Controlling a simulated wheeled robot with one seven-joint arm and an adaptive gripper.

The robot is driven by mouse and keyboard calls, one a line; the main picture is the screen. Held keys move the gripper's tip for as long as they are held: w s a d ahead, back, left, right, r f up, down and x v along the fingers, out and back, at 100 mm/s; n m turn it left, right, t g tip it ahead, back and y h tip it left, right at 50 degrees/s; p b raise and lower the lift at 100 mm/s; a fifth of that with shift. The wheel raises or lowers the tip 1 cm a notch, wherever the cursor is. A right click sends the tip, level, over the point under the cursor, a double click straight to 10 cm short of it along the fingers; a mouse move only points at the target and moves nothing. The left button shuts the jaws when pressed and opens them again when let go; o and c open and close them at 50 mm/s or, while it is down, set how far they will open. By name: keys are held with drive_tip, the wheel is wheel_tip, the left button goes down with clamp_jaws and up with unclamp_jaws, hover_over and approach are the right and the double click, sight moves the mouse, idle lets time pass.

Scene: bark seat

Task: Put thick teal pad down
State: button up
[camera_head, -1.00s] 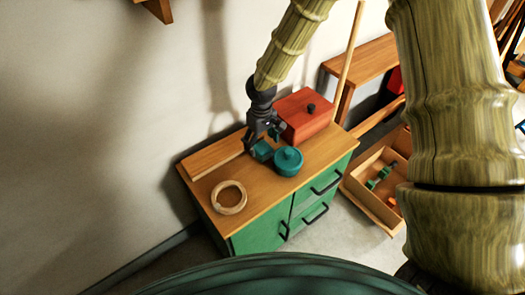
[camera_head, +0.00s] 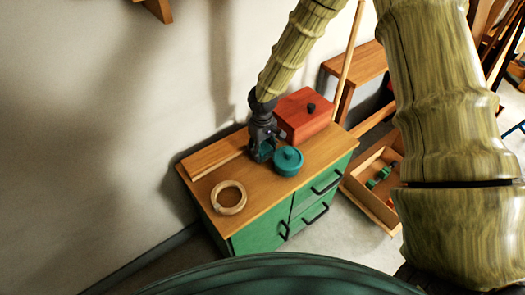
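The thick teal pad (camera_head: 266,151) shows as a small teal patch between the dark fingers of my gripper (camera_head: 264,153), over the wooden top of the green cabinet (camera_head: 208,208). The fingers hide most of it. I cannot tell whether they press on it, or whether it touches the cabinet top. My gripper points down, just left of a round teal lidded pot (camera_head: 288,161).
A red box with a black knob (camera_head: 304,114) stands behind and right of my gripper. A pale wooden ring (camera_head: 228,197) lies at the front left, and a wooden strip (camera_head: 211,158) along the back left. Bare top lies between ring and pot. An open wooden drawer-like box (camera_head: 368,200) is at right.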

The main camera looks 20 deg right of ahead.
sight(263, 147)
drive_tip(key=shift+c, duration=0.4)
wheel_tip(263, 147, up, 9)
drive_tip(key=shift+r, duration=0.5)
drive_tip(key=shift+s+r+p, duration=0.1)
drive_tip(key=shift+s+p, duration=0.05)
drive_tip(key=shift+p, duration=0.35)
